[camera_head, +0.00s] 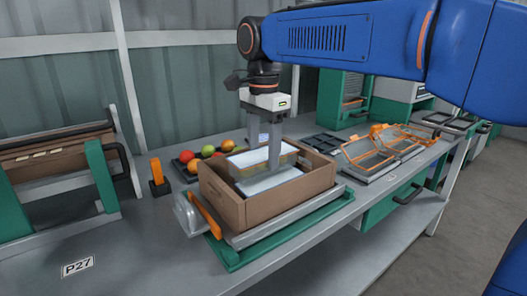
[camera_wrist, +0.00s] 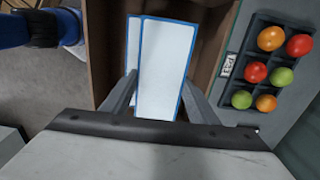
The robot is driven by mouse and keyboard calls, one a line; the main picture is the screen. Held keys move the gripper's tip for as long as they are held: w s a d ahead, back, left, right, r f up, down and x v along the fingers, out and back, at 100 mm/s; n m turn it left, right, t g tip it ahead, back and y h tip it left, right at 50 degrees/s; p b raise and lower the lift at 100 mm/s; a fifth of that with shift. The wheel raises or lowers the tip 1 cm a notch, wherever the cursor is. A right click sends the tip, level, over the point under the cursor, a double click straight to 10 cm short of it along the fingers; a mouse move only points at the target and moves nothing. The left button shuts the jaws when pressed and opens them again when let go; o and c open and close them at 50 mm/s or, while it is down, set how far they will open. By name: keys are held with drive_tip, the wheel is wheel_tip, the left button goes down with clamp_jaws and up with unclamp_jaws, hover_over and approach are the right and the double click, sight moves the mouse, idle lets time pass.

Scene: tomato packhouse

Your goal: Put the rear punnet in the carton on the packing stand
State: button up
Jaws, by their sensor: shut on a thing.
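My gripper (camera_head: 274,160) reaches down over the carton and is shut on a punnet with a pale top (camera_head: 248,157). In the wrist view this punnet (camera_wrist: 162,70) has a white top with blue edges, between my two fingers. It is at the rear part of the open brown carton (camera_head: 290,205), around rim height; whether it touches the floor or the other punnet cannot be seen. A second punnet (camera_head: 270,182) lies inside the carton, nearer the front. It shows in the wrist view (camera_wrist: 133,45) partly behind the held one. The carton stands on the packing stand (camera_head: 285,228).
A dark tray of red, orange and green tomatoes (camera_wrist: 245,68) lies beside the carton. An orange-handled clamp (camera_head: 205,214) is at the carton's left. Orange-framed racks (camera_head: 372,160) stand to the right. A green-ended frame (camera_head: 103,175) stands left; the bench near label P27 (camera_head: 77,267) is clear.

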drive_tip(key=shift+f, duration=0.45)
drive_tip(key=o, duration=1)
wheel_tip(320, 180, up, 13)
